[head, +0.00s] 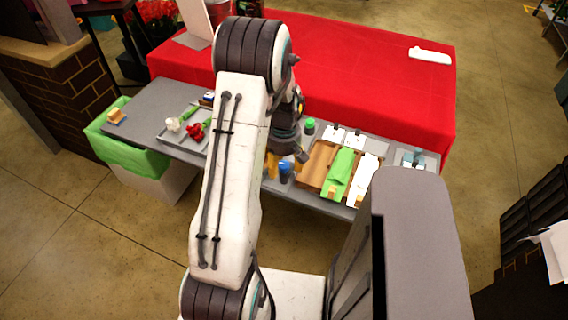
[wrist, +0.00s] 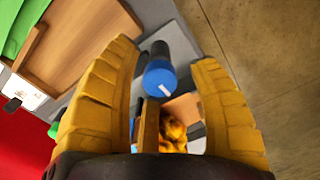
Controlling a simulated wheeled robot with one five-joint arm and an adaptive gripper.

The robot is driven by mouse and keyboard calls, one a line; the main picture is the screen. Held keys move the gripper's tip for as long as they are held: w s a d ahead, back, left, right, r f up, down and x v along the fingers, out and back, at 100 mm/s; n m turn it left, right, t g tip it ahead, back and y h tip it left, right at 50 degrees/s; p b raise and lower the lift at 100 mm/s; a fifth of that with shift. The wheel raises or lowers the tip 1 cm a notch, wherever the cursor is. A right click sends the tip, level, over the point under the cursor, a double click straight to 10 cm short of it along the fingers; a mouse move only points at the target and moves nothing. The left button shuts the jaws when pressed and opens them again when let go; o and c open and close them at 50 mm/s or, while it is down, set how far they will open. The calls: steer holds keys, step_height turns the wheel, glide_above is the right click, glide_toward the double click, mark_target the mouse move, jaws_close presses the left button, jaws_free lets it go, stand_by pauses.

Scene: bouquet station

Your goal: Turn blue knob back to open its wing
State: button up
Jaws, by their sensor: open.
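The blue knob (wrist: 160,80) is a short blue cylinder with a white mark on its face. It also shows in the head view (head: 285,172), at the front edge of the grey table. My gripper (wrist: 168,62) has two thick yellow fingers, spread apart on either side of the knob in the wrist view. Gaps show between the knob and both fingers, so it is not gripped. A wooden piece and a golden lumpy thing (wrist: 172,134) show below the knob between the fingers. I cannot tell which part is the knob's wing. My arm hides part of the table in the head view.
A grey tray with red and white flowers (head: 195,131) lies left. A red-covered table (head: 370,75) stands behind. A green-lined bin (head: 128,150) is at the left end.

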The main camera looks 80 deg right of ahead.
steer(key=shift+o, duration=0.3)
jaws_close()
steer(key=shift+m, duration=0.3)
steer(key=m+b, duration=0.2)
steer(key=shift+f+m, duration=0.15)
steer(key=shift+m, duration=0.25)
steer(key=m+b, duration=0.2)
steer(key=m, duration=0.3)
steer(key=shift+a, duration=0.1)
steer(key=m+b, duration=0.2)
steer(key=m, duration=0.3)
steer(key=shift+m, duration=0.4)
steer(key=shift+m+b, duration=0.5)
steer(key=shift+m, duration=1.5)
